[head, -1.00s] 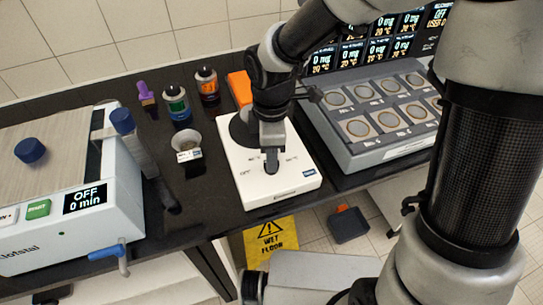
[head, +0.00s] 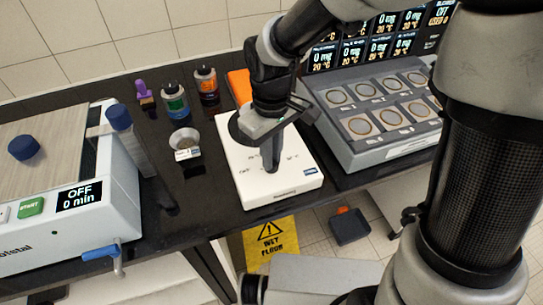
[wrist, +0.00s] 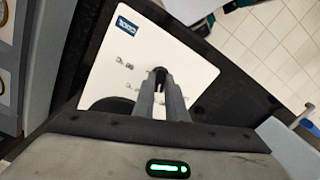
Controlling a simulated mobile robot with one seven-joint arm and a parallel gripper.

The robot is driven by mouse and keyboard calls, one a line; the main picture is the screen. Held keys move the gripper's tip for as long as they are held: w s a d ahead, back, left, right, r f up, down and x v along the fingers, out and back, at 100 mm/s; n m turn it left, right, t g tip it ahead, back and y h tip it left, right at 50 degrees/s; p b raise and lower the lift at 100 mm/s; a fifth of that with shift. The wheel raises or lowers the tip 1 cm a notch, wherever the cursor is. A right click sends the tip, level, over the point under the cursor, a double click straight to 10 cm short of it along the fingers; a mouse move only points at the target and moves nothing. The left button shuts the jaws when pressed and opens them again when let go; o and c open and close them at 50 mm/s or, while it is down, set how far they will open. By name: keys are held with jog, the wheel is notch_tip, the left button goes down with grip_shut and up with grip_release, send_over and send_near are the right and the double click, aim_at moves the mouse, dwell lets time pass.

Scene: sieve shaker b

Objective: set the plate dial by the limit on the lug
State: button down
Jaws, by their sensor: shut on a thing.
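The plate is a white flat unit (head: 300,185) with a blue label and small printed marks on its front; its round dark top is mostly hidden behind my wrist. My gripper (head: 271,168) points down over its front face, and its fingers are shut on the small dark dial (wrist: 160,72). The fingers hide most of the dial, so its pointer cannot be read. A small metal cup (head: 182,137) with a white tag-like lug (head: 188,154) stands left of the plate; the writing on the lug is too small to read.
A shaker box (head: 60,205) reading OFF, 0 min stands at left. A grey block with several round wells (head: 370,115) stands close at right. Two jars (head: 175,100), a purple item (head: 144,93) and an orange box (head: 239,87) stand behind. Bare black bench lies around the cup.

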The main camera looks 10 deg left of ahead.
jog(key=m+b, duration=0.1)
jog(key=m, duration=0.3)
jog(key=shift+m, duration=0.3)
jog(key=shift+m+b, duration=0.35)
jog(key=shift+m, duration=2.15)
jog(key=shift+r, duration=0.1)
jog(key=c, duration=1.8)
grip_release()
notch_tip(320, 180, up, 17)
jog(key=p, duration=0.2)
jog(key=shift+r, duration=0.15)
